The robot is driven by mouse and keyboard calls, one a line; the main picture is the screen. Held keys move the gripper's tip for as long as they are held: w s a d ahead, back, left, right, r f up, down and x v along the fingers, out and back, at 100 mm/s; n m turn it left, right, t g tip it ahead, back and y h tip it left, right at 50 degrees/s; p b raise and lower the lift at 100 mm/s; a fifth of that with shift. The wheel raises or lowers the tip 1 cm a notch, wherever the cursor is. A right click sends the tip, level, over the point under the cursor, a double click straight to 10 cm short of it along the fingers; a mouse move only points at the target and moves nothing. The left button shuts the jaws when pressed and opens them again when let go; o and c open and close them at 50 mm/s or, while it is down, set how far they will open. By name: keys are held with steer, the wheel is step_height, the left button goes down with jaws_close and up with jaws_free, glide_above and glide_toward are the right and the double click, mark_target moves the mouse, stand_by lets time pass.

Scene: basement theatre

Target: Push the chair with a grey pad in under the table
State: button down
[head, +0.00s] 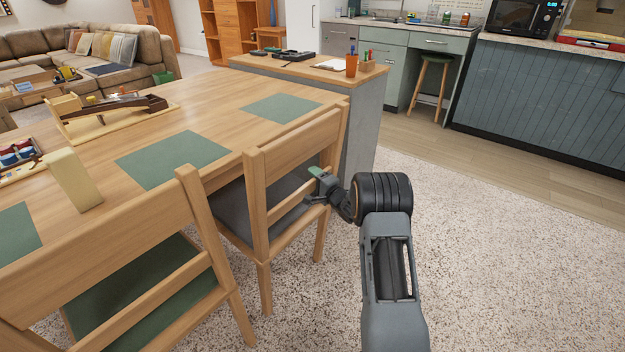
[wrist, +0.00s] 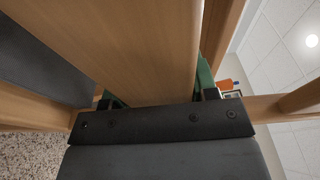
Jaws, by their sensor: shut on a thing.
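The chair with a grey pad (head: 296,147) stands upright on the speckled carpet at the table's near side. Its dark grey pad (head: 238,205) shows between the backrest and the table edge, and the pad's far part is hidden by the table. The wooden table (head: 215,113) has green mats on top. My gripper (head: 318,186) is at the right part of the chair's back, shut on its lower back rail. In the wrist view, the green-lined fingers (wrist: 160,92) lie on both sides of a wooden rail (wrist: 135,45), with the grey pad (wrist: 35,65) at left.
A second chair, with a green pad (head: 130,295), stands left of the grey-pad chair. A grey cabinet (head: 360,135) with a wooden top stands beyond the table's right end, close to the chair. Open carpet (head: 510,240) lies to the right. A stool (head: 432,85) stands by the counter.

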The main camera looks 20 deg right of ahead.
steer(key=shift+s+d, duration=0.1)
steer(key=shift+d, duration=0.25)
steer(key=c, duration=0.7)
jaws_free()
steer(key=shift+d+r, duration=0.1)
steer(key=o, duration=0.4)
steer(key=shift+a, duration=0.3)
steer(key=shift+s, duration=0.1)
steer(key=shift+s+d, duration=0.2)
steer(key=shift+s, duration=0.05)
steer(key=p+v, duration=0.3)
steer(key=v, duration=1)
